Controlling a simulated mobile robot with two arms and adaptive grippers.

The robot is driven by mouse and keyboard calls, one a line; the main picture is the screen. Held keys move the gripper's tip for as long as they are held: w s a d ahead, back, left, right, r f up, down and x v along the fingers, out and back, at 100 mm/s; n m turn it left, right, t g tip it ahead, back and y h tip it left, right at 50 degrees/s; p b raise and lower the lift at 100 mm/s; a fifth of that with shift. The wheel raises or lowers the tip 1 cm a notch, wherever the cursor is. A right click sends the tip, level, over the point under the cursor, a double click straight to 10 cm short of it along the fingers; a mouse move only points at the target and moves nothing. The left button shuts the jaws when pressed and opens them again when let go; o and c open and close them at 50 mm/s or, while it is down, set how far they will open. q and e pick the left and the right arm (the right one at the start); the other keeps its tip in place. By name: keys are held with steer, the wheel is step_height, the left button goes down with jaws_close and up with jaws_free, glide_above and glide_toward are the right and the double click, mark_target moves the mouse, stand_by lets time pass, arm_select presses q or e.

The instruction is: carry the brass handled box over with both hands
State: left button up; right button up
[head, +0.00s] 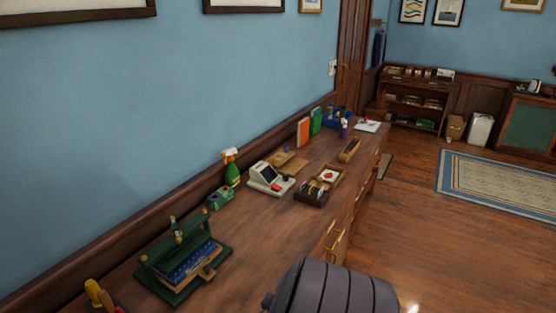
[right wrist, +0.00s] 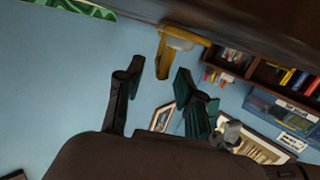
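I cannot clearly pick out the brass handled box in the head view. Brass handles (head: 336,243) show there on the front of the long wooden counter (head: 255,215). In the right wrist view a brass-coloured handle (right wrist: 182,41) sits on the edge of a dark wooden surface (right wrist: 240,25); I cannot tell whether it belongs to the box. My right gripper (right wrist: 160,75) is open, its two dark fingers apart, with the handle just beyond the fingertips and nothing clearly held. My left gripper is in neither view. A dark grey part of my own arm fills the head view's bottom.
The counter carries a green-framed press (head: 183,265), a green spray bottle (head: 231,168), a white card machine (head: 269,179), a dark divided tray (head: 311,193) and a blue bin (head: 337,118). A patterned rug (head: 500,185) lies right. Wooden floor beside the counter is open.

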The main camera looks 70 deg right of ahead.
steer(key=v, duration=1)
steer(key=shift+s+d, duration=0.2)
steer(key=shift+s, duration=0.1)
